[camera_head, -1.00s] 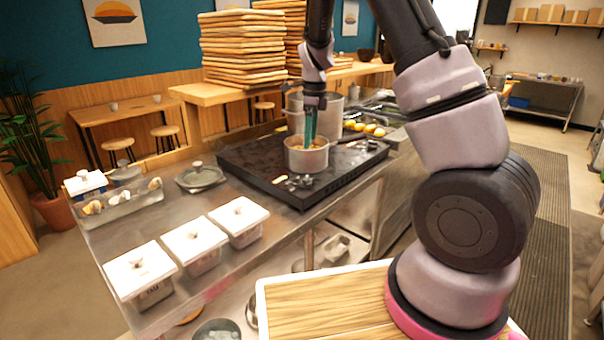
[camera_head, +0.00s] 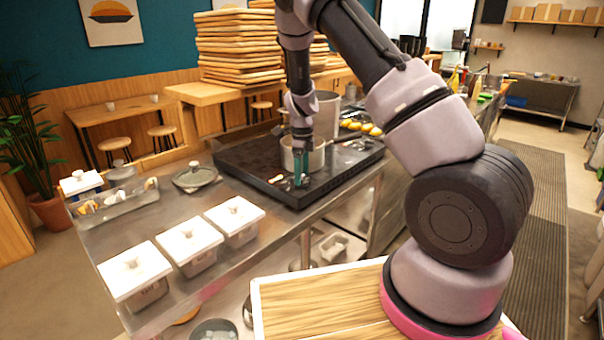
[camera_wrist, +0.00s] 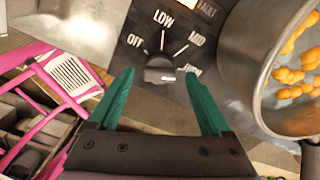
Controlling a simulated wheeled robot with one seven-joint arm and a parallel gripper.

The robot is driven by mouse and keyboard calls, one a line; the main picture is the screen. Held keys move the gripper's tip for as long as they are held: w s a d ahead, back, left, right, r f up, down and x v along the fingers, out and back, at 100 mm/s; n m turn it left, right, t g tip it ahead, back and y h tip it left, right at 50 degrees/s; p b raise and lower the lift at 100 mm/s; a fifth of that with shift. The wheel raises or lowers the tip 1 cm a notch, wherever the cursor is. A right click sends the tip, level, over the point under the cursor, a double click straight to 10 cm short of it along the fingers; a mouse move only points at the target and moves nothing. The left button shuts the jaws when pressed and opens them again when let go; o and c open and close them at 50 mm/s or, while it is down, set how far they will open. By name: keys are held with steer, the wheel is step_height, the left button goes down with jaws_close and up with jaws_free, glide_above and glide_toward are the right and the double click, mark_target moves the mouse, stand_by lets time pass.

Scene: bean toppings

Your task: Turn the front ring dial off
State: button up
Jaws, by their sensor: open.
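The dial (camera_wrist: 160,67) is a small grey knob on the dark stove panel (camera_wrist: 150,22), with OFF, LOW and MID printed around it and a partly covered label at its lower right. I cannot tell for sure where its pointer is set. My gripper (camera_wrist: 158,73) is open, its two green fingers on either side of the knob in the wrist view; contact is not clear. In the head view my gripper (camera_head: 300,180) is down at the front of the black stove (camera_head: 235,160), just before the pot (camera_head: 314,160), and covers part of the controls.
The pot of orange beans (camera_wrist: 295,85) is close to the right finger in the wrist view. Lidded white containers (camera_head: 188,241) and a loose pot lid (camera_head: 195,177) stand on the counter left of the stove. A larger pot (camera_head: 327,112) stands behind.

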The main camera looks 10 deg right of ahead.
steer(key=shift+f, duration=0.15)
jaws_close()
